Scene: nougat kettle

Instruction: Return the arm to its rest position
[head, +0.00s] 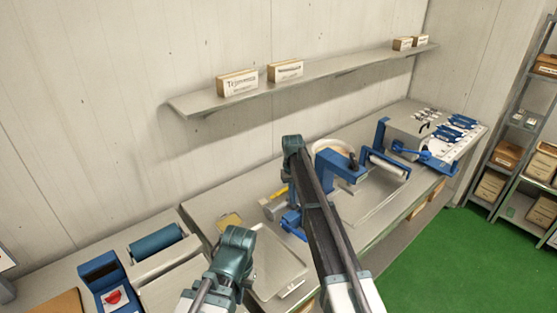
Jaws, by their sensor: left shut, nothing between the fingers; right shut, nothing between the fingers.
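My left arm enters at the bottom, left of centre. Its teal joint is over the front of the bench (188,274). My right arm rises from the bottom centre as a long dark link up to a teal joint, in front of the middle of the bench. I cannot make out the fingers of either gripper in the head view. Neither arm shows anything held. The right arm hides part of the bench and the equipment behind it.
A round pale vessel (334,151) and blue-and-grey equipment stand behind and right of my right arm. A teal roller (156,241) lies at left. A wall shelf (340,74) holds small labelled boxes. A storage rack (519,120) and green floor (440,265) are at right.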

